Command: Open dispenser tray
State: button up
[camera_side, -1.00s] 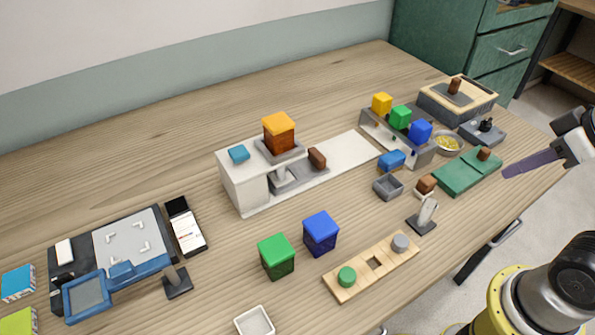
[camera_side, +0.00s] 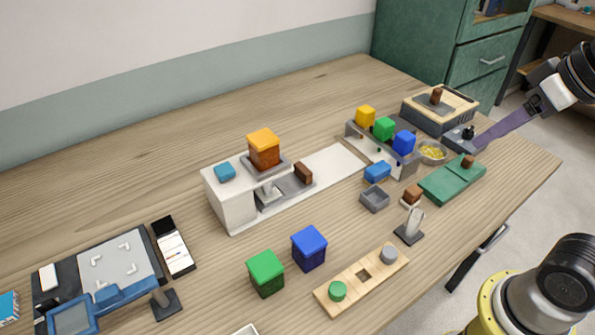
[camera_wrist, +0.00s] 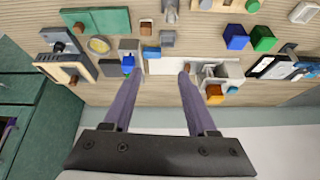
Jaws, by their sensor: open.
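The dispenser appears to be the white unit (camera_side: 228,205) left of the table's middle in the side view, with an orange block (camera_side: 264,151) on top. A grey tray (camera_side: 290,187) with a brown handle (camera_side: 303,173) sits at its right side, beside a flat white strip (camera_side: 335,168). I cannot tell whether the tray is open. My gripper (camera_side: 479,147) is at the far right, apart from the dispenser; its long purple fingers also show in the wrist view (camera_wrist: 158,77). They are spread with nothing between them. The white strip (camera_wrist: 172,67) appears beyond the fingertips there.
A grey rack (camera_side: 376,148) with yellow, green and blue cubes stands right of the dispenser. A green board (camera_side: 452,181) and a wooden-topped box (camera_side: 440,105) are near my gripper. Green and blue boxes (camera_side: 309,250) stand in front. Table behind the dispenser is clear.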

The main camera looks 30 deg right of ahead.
jog(key=w+a+r, duration=0.1)
jog(key=w+r, duration=0.4)
jog(key=w, duration=0.4)
jog(key=n+g, duration=0.1)
jog(key=g, duration=0.5)
send_over(303, 168)
notch_tip(303, 168, down, 18)
notch_tip(303, 168, down, 13)
jog(key=shift+w+f, duration=0.1)
grip_shut()
